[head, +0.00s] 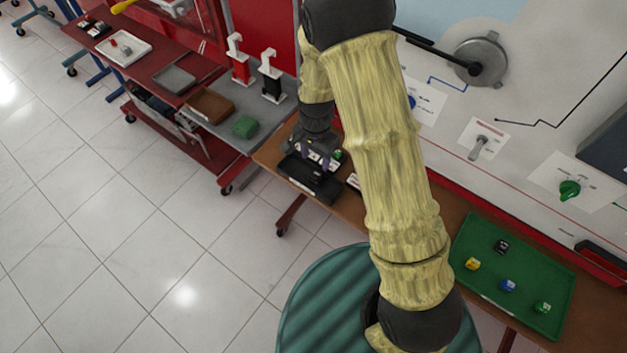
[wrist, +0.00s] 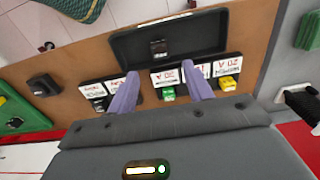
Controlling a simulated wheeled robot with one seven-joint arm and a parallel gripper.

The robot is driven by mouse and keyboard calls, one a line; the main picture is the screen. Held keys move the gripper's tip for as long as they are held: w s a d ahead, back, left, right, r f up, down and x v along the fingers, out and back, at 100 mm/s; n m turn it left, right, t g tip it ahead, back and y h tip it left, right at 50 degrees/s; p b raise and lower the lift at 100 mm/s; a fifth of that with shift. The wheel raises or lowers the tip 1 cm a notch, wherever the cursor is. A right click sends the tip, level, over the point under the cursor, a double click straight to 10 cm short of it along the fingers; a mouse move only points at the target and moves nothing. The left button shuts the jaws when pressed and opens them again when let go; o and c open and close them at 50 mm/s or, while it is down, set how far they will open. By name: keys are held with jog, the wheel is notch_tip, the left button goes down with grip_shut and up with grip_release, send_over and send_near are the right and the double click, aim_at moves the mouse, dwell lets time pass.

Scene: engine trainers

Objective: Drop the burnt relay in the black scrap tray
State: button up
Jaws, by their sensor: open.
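The black scrap tray (wrist: 205,41) lies on the brown bench in the upper middle of the wrist view; in the head view the black tray (head: 312,184) is below my gripper. A small dark relay (wrist: 158,47) lies inside it, near the near wall; whether it is burnt I cannot tell for sure. My gripper (wrist: 159,72) is open, its two purple fingers apart with nothing between them. In the head view my gripper (head: 317,157) is over the tray area, partly hiding it.
Labelled cards (wrist: 166,77) with black, green and yellow relays line the tray's near side. A green tray (head: 478,237) with several coloured relays is at the right. A green block (head: 244,126) and brown tray (head: 211,106) are on the grey surface to the left.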

notch_tip(320, 180, up, 11)
jog(key=shift+r, duration=0.15)
dwell(0.9)
jog(key=s+d+r+n+t+p, duration=0.1)
jog(key=s+d+r+n, duration=0.2)
jog(key=s+d, duration=0.3)
jog(key=s+d+r+n+t+p, duration=0.1)
jog(key=s+d+r+n, duration=0.3)
jog(key=s+d, duration=0.2)
jog(key=shift+s+d+r+n+t+p, duration=0.25)
jog(key=shift+d+r+n+t+p, duration=0.1)
jog(key=shift+d, duration=0.2)
dwell(0.4)
